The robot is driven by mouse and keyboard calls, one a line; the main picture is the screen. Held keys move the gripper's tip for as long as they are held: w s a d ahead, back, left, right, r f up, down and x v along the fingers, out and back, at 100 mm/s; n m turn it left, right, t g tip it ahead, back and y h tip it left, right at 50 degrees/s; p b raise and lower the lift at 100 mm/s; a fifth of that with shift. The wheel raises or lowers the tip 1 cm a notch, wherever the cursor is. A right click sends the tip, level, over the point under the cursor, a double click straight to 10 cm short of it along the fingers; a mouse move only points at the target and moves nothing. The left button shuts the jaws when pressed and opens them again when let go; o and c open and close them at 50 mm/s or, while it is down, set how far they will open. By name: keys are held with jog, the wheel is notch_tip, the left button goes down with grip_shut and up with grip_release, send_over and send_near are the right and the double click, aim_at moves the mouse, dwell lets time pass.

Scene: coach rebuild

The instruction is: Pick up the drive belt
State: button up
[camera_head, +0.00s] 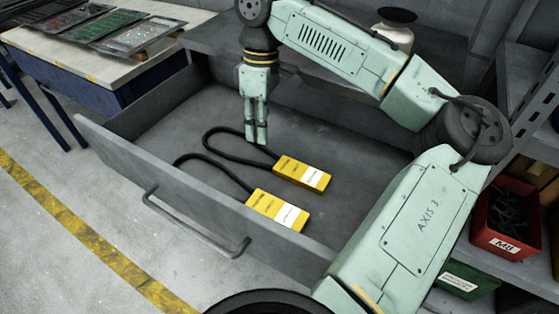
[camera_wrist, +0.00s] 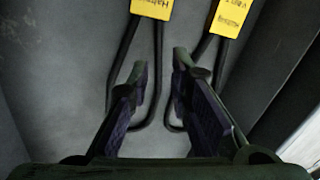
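Two black looped belts with yellow labelled sleeves lie flat in the open grey drawer; I cannot tell which one the task means. The rear drive belt (camera_head: 225,153) has its sleeve (camera_head: 301,174) toward the right. The front belt (camera_head: 214,163) has its sleeve (camera_head: 278,211) nearer the drawer front. My gripper (camera_head: 256,139) points down above the rear belt, close to its sleeve. In the wrist view my gripper (camera_wrist: 160,62) is open and empty. Its fingers overlap the black loops (camera_wrist: 158,105), hiding parts of them, with the sleeves (camera_wrist: 152,9) beyond.
The drawer's front wall (camera_head: 190,195) and handle (camera_head: 195,228) border the belts. A bench (camera_head: 105,68) with circuit boards stands at the upper left. A red bin (camera_head: 503,220) and a green bin (camera_head: 462,283) sit on shelving at the right. The drawer floor is otherwise largely clear.

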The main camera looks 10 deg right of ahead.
aim_at(259, 163)
jog(key=f, duration=0.2)
jog(key=s+f, duration=0.1)
jog(key=f, duration=0.2)
jog(key=f+p, duration=0.1)
jog(key=f, duration=0.1)
jog(key=shift+s+a+f, duration=0.15)
jog(key=shift+a+f, duration=0.1)
jog(key=shift+f, duration=0.15)
grip_shut()
